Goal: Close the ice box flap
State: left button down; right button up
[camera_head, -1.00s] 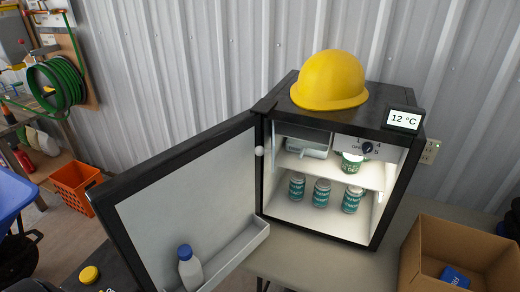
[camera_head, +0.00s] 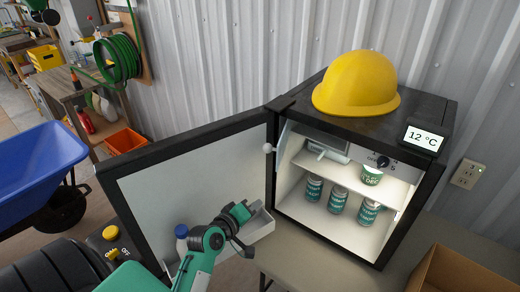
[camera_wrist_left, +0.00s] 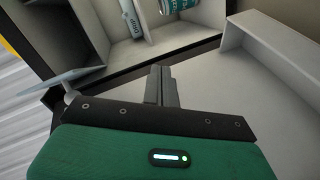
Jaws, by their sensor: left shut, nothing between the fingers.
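The ice box (camera_head: 325,148) is the small compartment at the upper left inside the black fridge (camera_head: 412,215). Its flap (camera_head: 283,138) is a thin pale panel that stands open, swung out toward the fridge door, with a round white knob (camera_head: 268,148) near it. The flap also shows as a bluish plate at the left of the left wrist view (camera_wrist_left: 62,78). My left gripper (camera_head: 246,210) is in front of the open door, near the door shelf and below the flap, touching neither flap nor knob. Its fingers are shut and empty in the wrist view (camera_wrist_left: 162,85). My right gripper is out of view.
The fridge door (camera_head: 200,180) stands wide open to the left; its shelf (camera_head: 260,225) holds a blue-capped bottle (camera_head: 181,238) beside my arm. Cans (camera_head: 338,200) and a tub (camera_head: 372,175) stand inside. A yellow helmet (camera_head: 356,85) and cardboard box (camera_head: 460,275) are nearby.

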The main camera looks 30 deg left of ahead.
pick_arm(q)
jog(key=s+a+r+n+t+y, duration=0.1)
jog(key=a+r+n+t, duration=0.1)
jog(key=r, duration=0.5)
jog(key=s+a+r+n+t+y, duration=0.1)
jog(key=a+r+n+t, duration=0.1)
jog(key=r, duration=0.6)
jog(key=w+p, duration=0.1)
jog(key=w, duration=0.2)
jog(key=w+p, duration=0.1)
jog(key=w, duration=0.2)
jog(key=w+p, duration=0.1)
jog(key=w, duration=0.2)
jog(key=shift+w+a+p, duration=0.3)
jog(key=shift+p, duration=0.05)
jog(key=shift+w, duration=0.15)
jog(key=shift+d, duration=0.2)
